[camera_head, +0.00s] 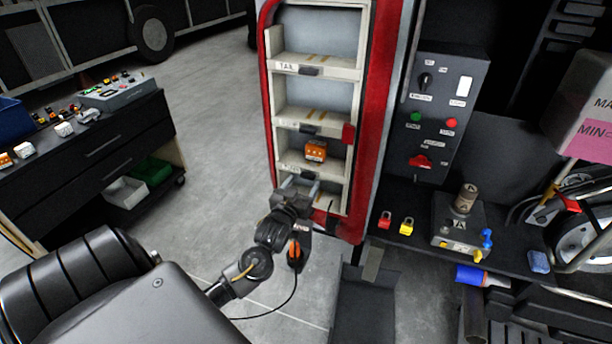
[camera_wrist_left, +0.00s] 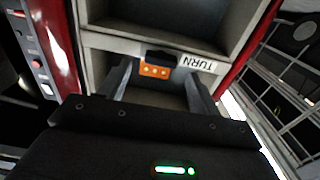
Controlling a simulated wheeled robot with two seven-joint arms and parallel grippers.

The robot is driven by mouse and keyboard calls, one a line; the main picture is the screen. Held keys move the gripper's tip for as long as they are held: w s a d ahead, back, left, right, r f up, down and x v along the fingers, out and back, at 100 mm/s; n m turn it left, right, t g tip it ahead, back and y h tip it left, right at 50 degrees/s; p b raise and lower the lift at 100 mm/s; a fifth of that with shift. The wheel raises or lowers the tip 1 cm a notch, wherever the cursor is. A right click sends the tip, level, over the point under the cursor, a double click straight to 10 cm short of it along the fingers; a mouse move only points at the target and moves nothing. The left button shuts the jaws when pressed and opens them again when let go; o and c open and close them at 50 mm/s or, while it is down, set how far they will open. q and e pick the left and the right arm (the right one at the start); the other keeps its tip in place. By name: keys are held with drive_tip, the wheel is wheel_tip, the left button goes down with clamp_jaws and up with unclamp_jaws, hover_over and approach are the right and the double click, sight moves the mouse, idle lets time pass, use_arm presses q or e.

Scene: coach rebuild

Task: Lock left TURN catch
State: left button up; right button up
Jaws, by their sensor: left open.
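The red-edged rack (camera_head: 374,120) stands upright with several open compartments. An orange block (camera_head: 316,151) sits in a lower compartment; it also shows in the left wrist view (camera_wrist_left: 154,71). The sill in front of it carries the TURN label (camera_wrist_left: 198,64), upside down in the wrist view. The dark catch (camera_wrist_left: 161,55) is beside that label at the middle of the sill. My left gripper (camera_head: 298,185) is open at this sill. In the wrist view its fingers (camera_wrist_left: 158,80) stand either side of the orange block, and nothing is clasped. My right gripper is out of view.
A control panel (camera_head: 437,120) with knobs and buttons is right of the rack. Red and yellow padlocks (camera_head: 406,226) lie on the dark bench below it. A black drawer cabinet (camera_head: 100,150) stands at left. Open floor (camera_head: 215,110) lies between cabinet and rack.

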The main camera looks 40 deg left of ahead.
sight(306, 177)
use_arm(q)
drive_tip(key=shift+p+x, duration=0.3)
drive_tip(key=shift+x, duration=1.55)
drive_tip(key=c, duration=1)
